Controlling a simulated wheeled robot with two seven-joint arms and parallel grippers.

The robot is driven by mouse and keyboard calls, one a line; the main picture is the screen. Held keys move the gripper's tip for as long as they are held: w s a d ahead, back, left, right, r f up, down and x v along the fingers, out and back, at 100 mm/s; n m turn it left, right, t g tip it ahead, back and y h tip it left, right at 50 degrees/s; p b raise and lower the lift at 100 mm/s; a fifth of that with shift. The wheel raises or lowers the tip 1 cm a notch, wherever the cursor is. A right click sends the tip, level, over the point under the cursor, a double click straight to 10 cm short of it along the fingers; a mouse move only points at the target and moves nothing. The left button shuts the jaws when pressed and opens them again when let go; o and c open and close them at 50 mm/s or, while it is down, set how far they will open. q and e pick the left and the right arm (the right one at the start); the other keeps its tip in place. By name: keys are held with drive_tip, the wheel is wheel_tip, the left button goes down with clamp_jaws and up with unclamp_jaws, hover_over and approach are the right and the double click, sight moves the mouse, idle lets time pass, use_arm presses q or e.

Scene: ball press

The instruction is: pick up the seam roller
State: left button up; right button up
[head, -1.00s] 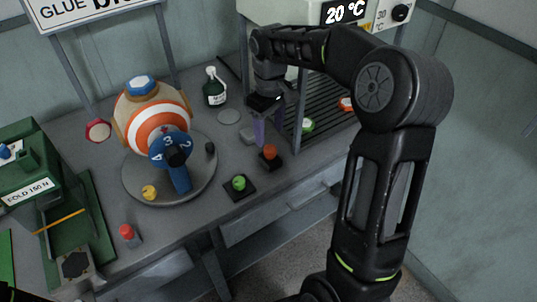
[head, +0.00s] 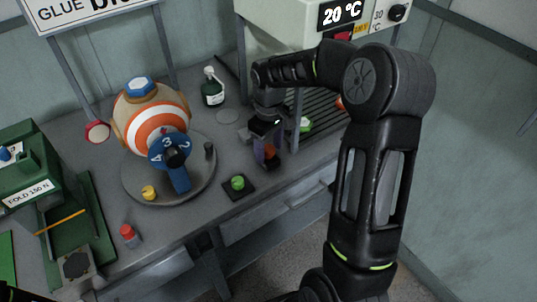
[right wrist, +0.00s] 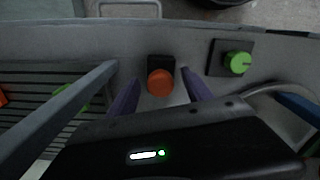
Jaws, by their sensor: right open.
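A small orange-topped piece on a black block (head: 270,152) stands near the front edge of the bench. I take it for the seam roller, though its shape does not make this certain. In the right wrist view its round orange end (right wrist: 160,82) and dark block lie between the two fingers. My right gripper (head: 266,160) points down over it, purple fingers open, one on each side. I see no clear contact, and the fingers partly hide the piece in the head view.
A green knob on a black plate (head: 238,184) sits just left of the gripper. A striped ball (head: 150,118) stands on a round turntable (head: 135,190). A slatted rack (head: 318,118) with a grey post lies close on the right. A red-capped item (head: 128,233) stands front left.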

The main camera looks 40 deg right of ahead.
drive_tip(key=shift+f, duration=0.45)
clamp_jaws()
idle(0.7)
